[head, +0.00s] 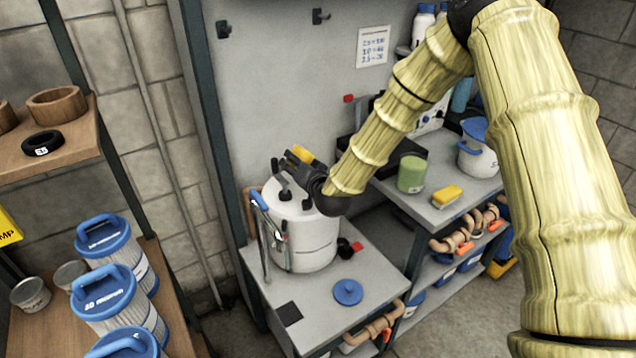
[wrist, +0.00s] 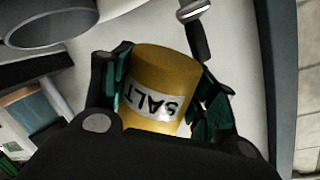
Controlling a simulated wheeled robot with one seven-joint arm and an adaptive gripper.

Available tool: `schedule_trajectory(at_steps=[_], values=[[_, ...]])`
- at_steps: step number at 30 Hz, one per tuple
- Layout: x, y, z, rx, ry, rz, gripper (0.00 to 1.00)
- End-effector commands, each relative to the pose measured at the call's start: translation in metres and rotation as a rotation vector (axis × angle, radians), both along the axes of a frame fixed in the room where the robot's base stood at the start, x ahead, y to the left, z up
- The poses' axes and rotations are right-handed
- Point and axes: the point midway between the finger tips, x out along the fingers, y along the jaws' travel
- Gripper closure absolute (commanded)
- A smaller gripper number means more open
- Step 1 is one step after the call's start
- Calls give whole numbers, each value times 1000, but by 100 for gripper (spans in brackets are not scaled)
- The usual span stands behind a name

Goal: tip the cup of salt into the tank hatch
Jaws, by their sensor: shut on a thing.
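My gripper (wrist: 160,95) is shut on the yellow salt cup (wrist: 155,115), whose white SALT label reads upside down in the wrist view. In the head view, the cup (head: 303,154) shows as a small yellow patch above the white tank (head: 312,240). My gripper (head: 296,172) is over the tank's top and partly covers it. I cannot make out the hatch opening in the head view. In the wrist view, a grey round rim (wrist: 45,25) lies at the upper left, apart from the cup. The cup's exact tilt and its contents are unclear.
A blue round lid (head: 348,292) lies on the grey bench (head: 375,262) in front of the tank. A handle with a blue grip (head: 259,199) stands at the tank's left. A green canister (head: 411,174) and yellow sponge (head: 447,195) are on the right-hand counter.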

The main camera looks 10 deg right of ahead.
Motion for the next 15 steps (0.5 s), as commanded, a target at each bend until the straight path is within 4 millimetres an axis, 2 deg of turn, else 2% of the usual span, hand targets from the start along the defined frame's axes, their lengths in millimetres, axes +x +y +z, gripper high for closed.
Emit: schedule_trajectory(at_steps=[15], values=[[-9,21,13,-269,-125,11,68]])
